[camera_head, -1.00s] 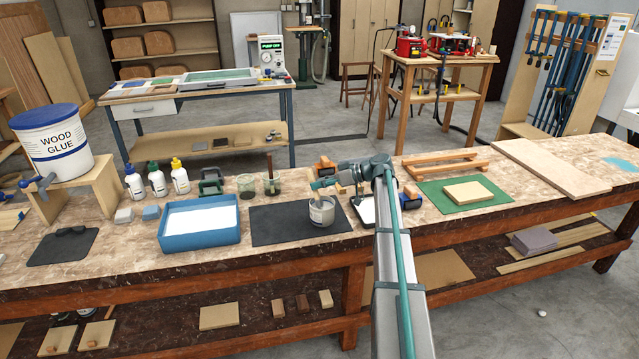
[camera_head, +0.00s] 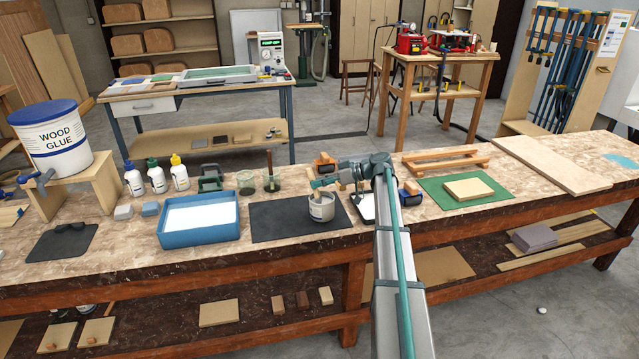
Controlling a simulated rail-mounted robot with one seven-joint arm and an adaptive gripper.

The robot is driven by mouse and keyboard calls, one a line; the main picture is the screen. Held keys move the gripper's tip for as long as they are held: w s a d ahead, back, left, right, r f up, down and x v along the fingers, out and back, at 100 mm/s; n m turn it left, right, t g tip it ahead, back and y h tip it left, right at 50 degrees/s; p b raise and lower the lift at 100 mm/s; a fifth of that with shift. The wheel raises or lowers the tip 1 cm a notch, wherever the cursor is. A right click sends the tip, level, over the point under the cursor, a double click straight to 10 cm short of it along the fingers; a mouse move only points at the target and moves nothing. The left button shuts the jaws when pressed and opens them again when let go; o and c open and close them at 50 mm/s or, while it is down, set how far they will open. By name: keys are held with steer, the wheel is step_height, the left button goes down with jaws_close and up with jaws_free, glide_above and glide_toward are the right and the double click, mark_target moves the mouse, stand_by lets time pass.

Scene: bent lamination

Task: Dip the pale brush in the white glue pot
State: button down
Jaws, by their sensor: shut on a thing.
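The white glue pot (camera_head: 322,211) is a small pale pot standing upright on the dark mat at the middle of the bench. My gripper (camera_head: 317,184) is directly above it, pointing left and shut on the pale brush (camera_head: 318,195). Only a short pale part of the brush shows between the gripper and the pot's mouth. The lower end of the brush appears to be inside the pot. The glue level and the bristles cannot be made out.
The dark mat (camera_head: 270,219) lies under the pot. A blue tray (camera_head: 200,234) with a white filling stands to the left. Two glass jars (camera_head: 246,184) stand behind. A green mat (camera_head: 500,197) with a wooden block lies to the right of my arm.

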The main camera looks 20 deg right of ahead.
steer(key=shift+r, duration=0.15)
step_height(320, 180, up, 11)
steer(key=p, duration=0.1)
steer(key=shift+p, duration=0.35)
stand_by(0.8)
stand_by(0.6)
